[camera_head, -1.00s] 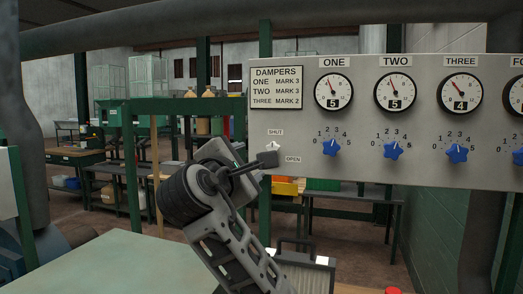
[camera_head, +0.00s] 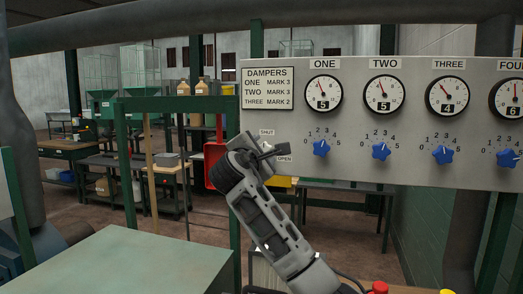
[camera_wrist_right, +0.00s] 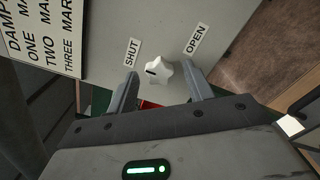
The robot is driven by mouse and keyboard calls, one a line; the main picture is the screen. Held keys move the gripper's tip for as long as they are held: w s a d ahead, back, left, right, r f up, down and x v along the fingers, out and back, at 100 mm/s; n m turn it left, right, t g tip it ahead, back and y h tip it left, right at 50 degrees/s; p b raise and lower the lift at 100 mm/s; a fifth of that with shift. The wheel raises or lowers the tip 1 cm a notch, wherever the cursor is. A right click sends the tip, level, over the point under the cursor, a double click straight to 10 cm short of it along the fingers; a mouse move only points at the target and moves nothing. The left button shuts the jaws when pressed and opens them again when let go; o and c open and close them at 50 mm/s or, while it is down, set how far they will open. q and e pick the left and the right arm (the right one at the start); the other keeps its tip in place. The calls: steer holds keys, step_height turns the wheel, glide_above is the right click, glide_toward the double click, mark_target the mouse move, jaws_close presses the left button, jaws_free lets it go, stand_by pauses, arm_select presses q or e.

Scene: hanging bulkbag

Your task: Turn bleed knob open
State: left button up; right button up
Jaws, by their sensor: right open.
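The bleed knob (camera_wrist_right: 158,71) is a small white star-shaped knob with a dark mark, on the grey panel between the labels SHUT (camera_wrist_right: 132,52) and OPEN (camera_wrist_right: 196,39). Its mark lies on the SHUT side. My right gripper (camera_wrist_right: 162,86) is open in the wrist view, one finger on each side of the knob's lower part; I cannot tell whether they touch it. In the head view my right gripper (camera_head: 268,151) is in front of the panel below SHUT and hides the knob. My left gripper is not in view.
The panel (camera_head: 350,170) also carries the DAMPERS sign (camera_head: 267,88), several gauges and several blue knobs, such as the one under ONE (camera_head: 321,148). A green frame post stands behind the panel's left edge. A pale green tabletop (camera_head: 130,262) lies at lower left.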

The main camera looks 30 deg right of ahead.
steer(key=c, duration=1)
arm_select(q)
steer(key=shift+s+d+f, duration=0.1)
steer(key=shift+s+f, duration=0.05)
arm_select(e)
steer(key=shift+o, duration=0.2)
arm_select(q)
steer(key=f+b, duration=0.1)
steer(key=b, duration=0.1)
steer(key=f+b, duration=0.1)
steer(key=b, duration=0.2)
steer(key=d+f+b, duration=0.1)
steer(key=b, duration=0.1)
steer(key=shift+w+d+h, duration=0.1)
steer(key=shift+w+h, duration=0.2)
arm_select(e)
steer(key=m, duration=2.3)
steer(key=shift+f+m, duration=0.1)
steer(key=shift+m, duration=0.2)
